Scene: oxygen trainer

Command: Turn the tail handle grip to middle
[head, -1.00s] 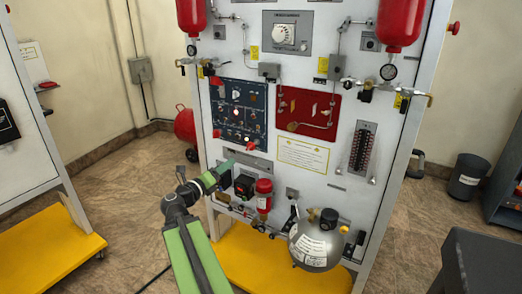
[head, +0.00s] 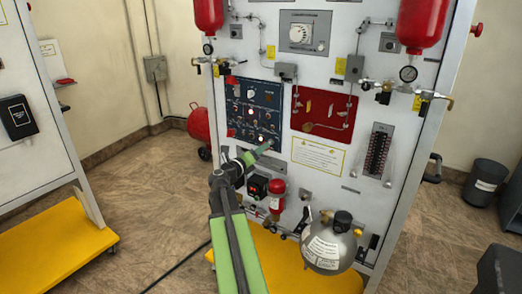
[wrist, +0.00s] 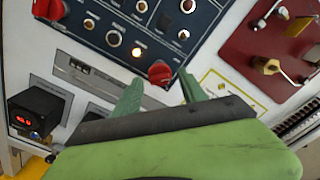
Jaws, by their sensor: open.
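A second red knob (wrist: 48,8) shows at the top left of the wrist view. No label tells me which is the tail handle grip. My gripper (wrist: 161,84) is open, with its two green fingers apart and pointing toward the first red knob, which appears between their tips. I cannot tell the depth gap. In the head view my gripper (head: 264,148) is at the panel's lower right, hiding that knob.
A red panel (head: 322,113) with brass fittings is to the right. A black box with a red display (wrist: 35,110) is below left. A small red cylinder (head: 277,195) and a silver tank (head: 330,245) are lower on the board. Open floor lies to the left.

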